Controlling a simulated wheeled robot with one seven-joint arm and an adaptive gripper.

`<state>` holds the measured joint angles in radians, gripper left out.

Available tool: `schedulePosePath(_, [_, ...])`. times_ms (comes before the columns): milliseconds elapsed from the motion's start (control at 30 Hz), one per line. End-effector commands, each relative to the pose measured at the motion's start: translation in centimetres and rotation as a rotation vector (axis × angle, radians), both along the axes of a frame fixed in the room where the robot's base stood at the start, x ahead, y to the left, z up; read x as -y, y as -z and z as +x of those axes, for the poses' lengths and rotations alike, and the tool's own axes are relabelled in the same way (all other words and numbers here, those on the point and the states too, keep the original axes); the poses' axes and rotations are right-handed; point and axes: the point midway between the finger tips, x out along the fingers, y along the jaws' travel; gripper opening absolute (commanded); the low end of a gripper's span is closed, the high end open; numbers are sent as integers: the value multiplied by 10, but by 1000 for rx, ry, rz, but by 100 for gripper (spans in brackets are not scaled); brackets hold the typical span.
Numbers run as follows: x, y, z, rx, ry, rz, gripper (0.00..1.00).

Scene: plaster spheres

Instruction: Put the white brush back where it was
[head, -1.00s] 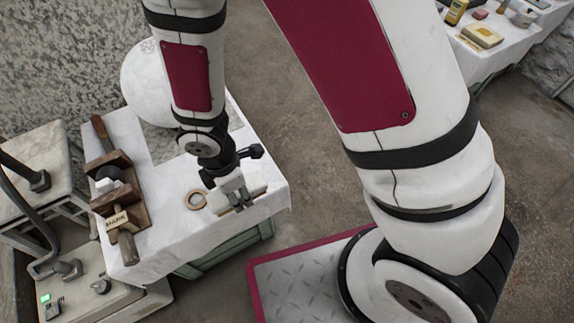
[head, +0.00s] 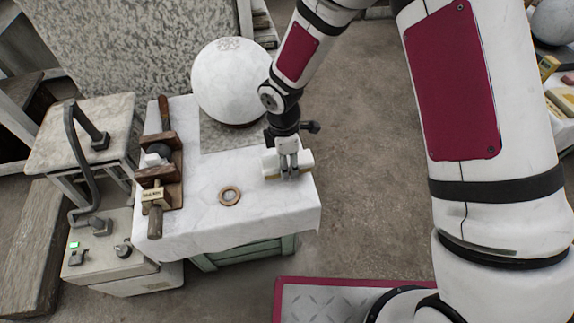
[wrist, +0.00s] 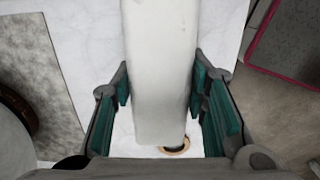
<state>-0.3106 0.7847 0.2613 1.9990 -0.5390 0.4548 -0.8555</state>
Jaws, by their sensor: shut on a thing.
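The white brush is a long pale block; in the head view (head: 304,158) it is over the right part of the white-clothed table (head: 215,225). A thin brown strip shows along its lower edge. My gripper (head: 289,175) points down and is shut on the brush's middle. In the wrist view the brush (wrist: 160,60) runs between the teal pads of my gripper (wrist: 160,95), with one pad on each side. I cannot tell whether the brush touches the cloth.
A brown ring (head: 230,187) lies on the cloth left of my gripper. A large white sphere (head: 228,80) stands behind on a grey slab (head: 212,140). A wooden clamp-like rack (head: 170,180) lines the left edge. Bare cloth lies around the ring.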

Motion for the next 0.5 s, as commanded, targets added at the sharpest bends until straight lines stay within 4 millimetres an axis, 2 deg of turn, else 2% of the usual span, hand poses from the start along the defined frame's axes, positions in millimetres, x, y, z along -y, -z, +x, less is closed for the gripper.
schedulePosePath(200, [-1,1,14,1,2,1,9])
schedulePosePath(400, [-1,32,13,-2,-1,-1,9])
schedulePosePath(500, [-1,37,13,0,-1,0,9])
